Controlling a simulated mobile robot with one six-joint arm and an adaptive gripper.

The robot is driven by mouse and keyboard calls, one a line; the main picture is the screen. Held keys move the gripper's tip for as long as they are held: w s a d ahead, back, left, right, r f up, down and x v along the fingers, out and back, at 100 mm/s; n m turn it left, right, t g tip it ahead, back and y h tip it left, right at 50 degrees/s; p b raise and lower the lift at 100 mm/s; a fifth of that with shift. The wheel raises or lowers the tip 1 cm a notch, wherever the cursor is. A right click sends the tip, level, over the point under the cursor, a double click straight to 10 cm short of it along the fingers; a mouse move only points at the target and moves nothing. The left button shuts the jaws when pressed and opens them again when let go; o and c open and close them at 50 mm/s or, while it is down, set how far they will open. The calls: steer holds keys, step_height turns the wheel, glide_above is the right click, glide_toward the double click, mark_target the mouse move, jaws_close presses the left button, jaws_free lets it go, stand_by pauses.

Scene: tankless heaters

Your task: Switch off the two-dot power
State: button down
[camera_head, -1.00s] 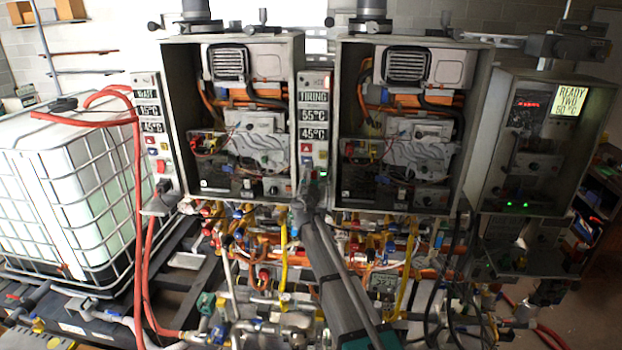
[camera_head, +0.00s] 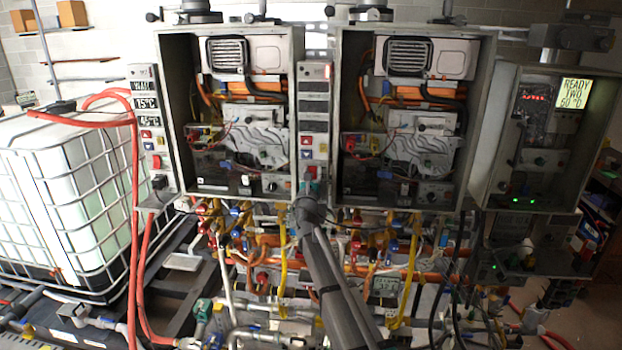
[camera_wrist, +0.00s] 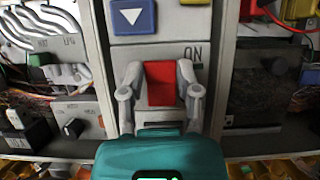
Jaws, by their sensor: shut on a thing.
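My gripper (camera_head: 311,184) is at the foot of the narrow middle control panel (camera_head: 315,130), between the two open heater boxes. In the wrist view its two fingers (camera_wrist: 160,78) stand on either side of a red rocker switch (camera_wrist: 161,85), shut on it. The word "ON" is printed at the switch's upper right, and a blue down-arrow button (camera_wrist: 132,16) sits above it. The middle panel's three displays (camera_head: 314,98) are dark. The lower part of the switch is partly hidden by my gripper.
The left control panel (camera_head: 147,110) has lit displays. Open heater boxes (camera_head: 176,110) and (camera_head: 473,110) flank the middle panel. A right cabinet (camera_head: 569,160) shows a lit "READY TWO" screen. Pipes, valves and hoses (camera_head: 284,265) crowd the area below. A caged white tank (camera_head: 55,190) stands at left.

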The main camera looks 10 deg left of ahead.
steer(key=shift+f+t+b, duration=0.15)
steer(key=shift+t+b, duration=0.35)
steer(key=shift+b, duration=0.15)
steer(key=shift+c, duration=1.6)
jaws_free()
